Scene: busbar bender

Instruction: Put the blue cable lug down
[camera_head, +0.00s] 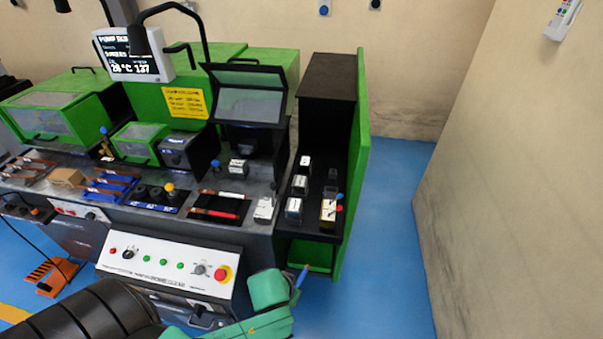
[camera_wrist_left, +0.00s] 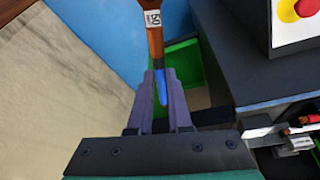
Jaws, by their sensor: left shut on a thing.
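My left gripper (camera_wrist_left: 158,80) is shut on the blue cable lug (camera_wrist_left: 161,92). Its blue part lies between the fingers in the left wrist view, and a copper-brown length with a white "50" label reaches beyond the fingertips. In the head view the blue piece (camera_head: 301,275) sticks up at the tip of my green left gripper (camera_head: 290,284), in front of the bench's right end. The fingers are hard to make out there. My right gripper is not in view.
A green bin (camera_head: 309,256) sits low under the right shelf; its green wall (camera_wrist_left: 184,60) also shows in the left wrist view. The shelf holds several small boxes (camera_head: 294,206). A control panel (camera_head: 170,263) with a red knob (camera_head: 222,274) stands left. Blue floor (camera_head: 385,240) is clear at right.

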